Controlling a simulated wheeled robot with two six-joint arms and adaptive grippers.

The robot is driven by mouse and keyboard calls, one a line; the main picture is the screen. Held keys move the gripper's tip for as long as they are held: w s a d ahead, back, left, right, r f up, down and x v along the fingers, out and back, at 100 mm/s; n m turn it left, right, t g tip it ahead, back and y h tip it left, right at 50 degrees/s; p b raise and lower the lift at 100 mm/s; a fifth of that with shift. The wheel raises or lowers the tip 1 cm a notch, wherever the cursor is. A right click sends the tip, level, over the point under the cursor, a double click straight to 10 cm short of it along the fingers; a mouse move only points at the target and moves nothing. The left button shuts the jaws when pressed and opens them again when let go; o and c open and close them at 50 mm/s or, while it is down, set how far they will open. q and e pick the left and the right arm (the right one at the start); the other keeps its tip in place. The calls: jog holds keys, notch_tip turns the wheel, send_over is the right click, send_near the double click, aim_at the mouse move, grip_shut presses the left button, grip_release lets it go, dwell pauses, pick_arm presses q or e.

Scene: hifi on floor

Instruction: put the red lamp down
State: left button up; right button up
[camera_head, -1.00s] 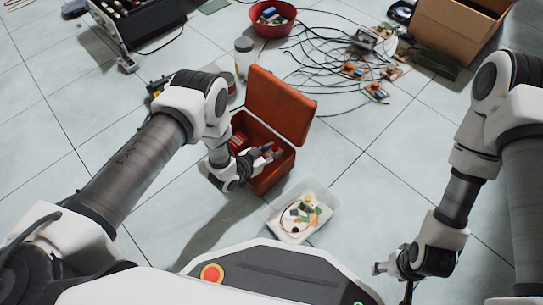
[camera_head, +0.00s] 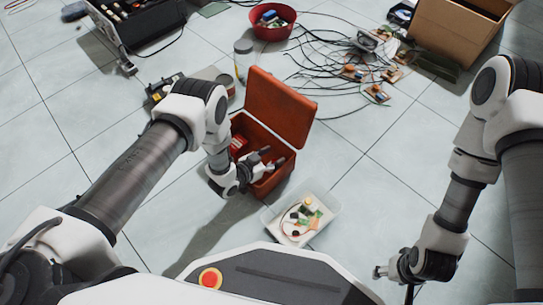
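My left gripper (camera_head: 271,158) is over the open orange-red toolbox (camera_head: 283,178), at its front right part. Its fingers are apart and I see nothing between them. A red object (camera_head: 238,146) shows inside the box at the left, partly behind my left arm; I cannot tell whether it is the red lamp. No lamp is clearly visible elsewhere, and much of the box's inside is hidden by my gripper and wrist. My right gripper (camera_head: 381,272) is low at the right, away from the box, and its fingers are too small to read.
The toolbox lid (camera_head: 281,107) stands open at the back. A clear tray (camera_head: 328,222) of small parts lies in front of the box. Behind are a jar (camera_head: 243,60), a red bowl (camera_head: 274,29), tangled cables with boards (camera_head: 352,72) and a cardboard box (camera_head: 452,40). Floor at right is clear.

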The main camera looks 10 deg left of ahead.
pick_arm(q)
jog(key=shift+r, duration=0.2)
jog(key=p+v, duration=0.2)
jog(key=v, duration=0.2)
jog(key=p+v, duration=0.2)
jog(key=v, duration=0.2)
jog(key=p+v, duration=0.3)
jog(key=v, duration=0.1)
jog(key=shift+r, duration=0.45)
jog(key=shift+s+a, duration=0.1)
jog(key=shift+s, duration=0.05)
jog(key=s+a+r+n+g+y, duration=0.2)
jog(key=s+g, duration=0.1)
jog(key=s, duration=0.4)
jog(key=s+a+r+n+g+y, duration=0.2)
jog(key=s+a+g, duration=0.1)
jog(key=s, duration=0.5)
jog(key=s+a+r+n+g+y, duration=0.2)
jog(key=s+g, duration=0.3)
jog(key=s, duration=0.3)
jog(key=shift+a+r+n+y, duration=0.35)
jog(key=shift+r+n+y, duration=0.15)
jog(key=shift+y, duration=0.1)
jog(key=shift+a, duration=0.1)
